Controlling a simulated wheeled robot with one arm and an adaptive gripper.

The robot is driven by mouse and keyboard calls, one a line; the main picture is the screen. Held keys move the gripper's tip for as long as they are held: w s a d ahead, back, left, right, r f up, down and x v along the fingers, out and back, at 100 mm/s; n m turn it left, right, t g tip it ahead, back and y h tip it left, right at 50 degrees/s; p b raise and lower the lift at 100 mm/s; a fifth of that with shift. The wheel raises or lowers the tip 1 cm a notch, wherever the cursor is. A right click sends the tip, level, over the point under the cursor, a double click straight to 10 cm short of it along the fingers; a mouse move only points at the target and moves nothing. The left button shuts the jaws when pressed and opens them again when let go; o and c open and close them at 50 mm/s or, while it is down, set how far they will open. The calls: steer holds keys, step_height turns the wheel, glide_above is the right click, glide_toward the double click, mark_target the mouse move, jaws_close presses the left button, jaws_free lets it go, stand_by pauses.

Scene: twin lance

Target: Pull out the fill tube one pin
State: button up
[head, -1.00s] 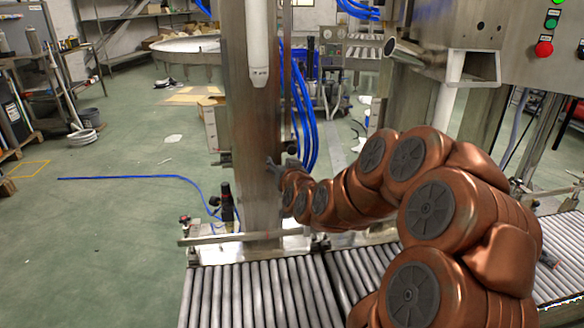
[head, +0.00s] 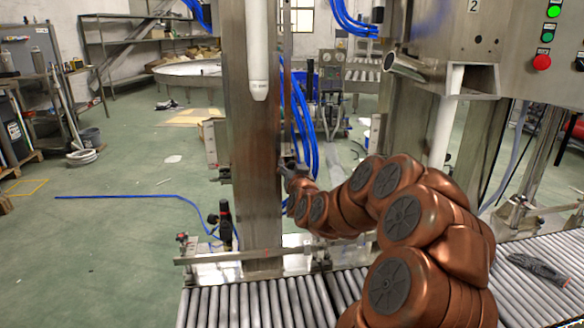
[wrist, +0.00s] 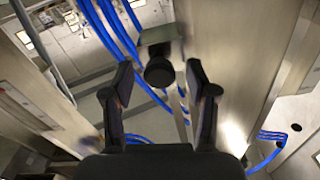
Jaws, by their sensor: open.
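A round black knob (wrist: 160,74), which looks like the pin, sits on a grey bracket (wrist: 162,37) in the wrist view. My gripper (wrist: 158,88) is open, with one dark finger on each side of the knob in the picture. The knob appears near or just beyond the fingertips; I cannot tell the exact gap, and no contact shows. In the head view my gripper (head: 287,166) is small, beside the steel column (head: 253,175). The knob cannot be made out there. A white fill tube (head: 257,50) hangs in front of the column.
Blue hoses (head: 302,125) run close behind my gripper and show in the wrist view (wrist: 118,40). A roller conveyor (head: 260,305) lies below. A second white tube (head: 442,125) stands at right. A dark object (head: 537,268) rests on the right rollers. Open floor lies left.

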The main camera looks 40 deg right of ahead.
steer(key=shift+w+d, duration=0.25)
steer(key=shift+w, duration=0.3)
jaws_close()
stand_by(0.5)
